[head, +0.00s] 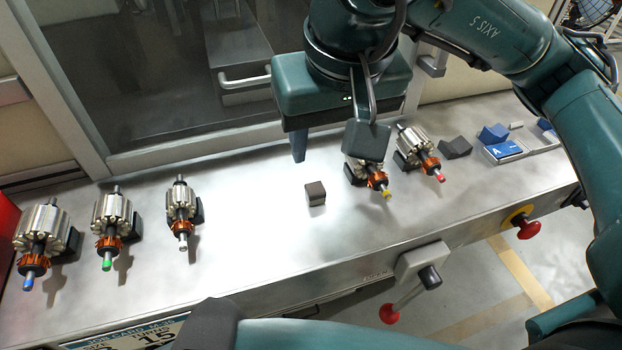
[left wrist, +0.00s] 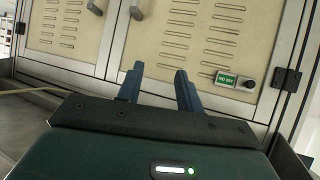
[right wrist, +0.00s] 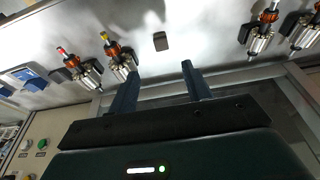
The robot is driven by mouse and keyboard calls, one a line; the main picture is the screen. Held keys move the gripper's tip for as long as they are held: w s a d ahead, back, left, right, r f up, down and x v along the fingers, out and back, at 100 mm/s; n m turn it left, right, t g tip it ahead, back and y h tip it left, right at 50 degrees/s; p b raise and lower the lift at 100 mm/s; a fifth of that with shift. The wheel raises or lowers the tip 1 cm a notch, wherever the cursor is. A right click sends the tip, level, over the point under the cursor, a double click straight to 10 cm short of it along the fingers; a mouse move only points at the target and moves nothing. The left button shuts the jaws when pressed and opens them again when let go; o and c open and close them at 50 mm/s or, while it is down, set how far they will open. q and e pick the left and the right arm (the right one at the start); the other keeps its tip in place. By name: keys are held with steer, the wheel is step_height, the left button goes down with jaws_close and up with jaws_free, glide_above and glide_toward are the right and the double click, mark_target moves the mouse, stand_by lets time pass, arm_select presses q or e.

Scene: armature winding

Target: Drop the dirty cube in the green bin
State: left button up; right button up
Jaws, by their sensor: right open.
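The dirty cube is a small dark grey cube (head: 315,193) lying on the metal worktop, in the middle of the head view. It also shows in the right wrist view (right wrist: 160,41), beyond the fingertips and roughly between them. My right gripper (right wrist: 160,72) is open and empty. In the head view it hangs over the back of the worktop, behind the cube and apart from it; one finger shows there. My left gripper (left wrist: 156,78) is open and empty, facing a cream cabinet with vents. No green bin shows in any view.
Three armatures stand at the left, tipped blue (head: 40,235), green (head: 112,220) and grey (head: 182,205). Yellow-tipped (head: 376,178) and red-tipped (head: 422,152) armatures stand right of the cube. A red object (head: 8,215) shows at the left edge. The worktop (head: 250,220) around the cube is clear.

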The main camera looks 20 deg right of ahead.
mark_target(315, 188)
steer(key=p+x, duration=0.1)
steer(key=x, duration=1)
steer(key=shift+s+a, duration=0.1)
jaws_close()
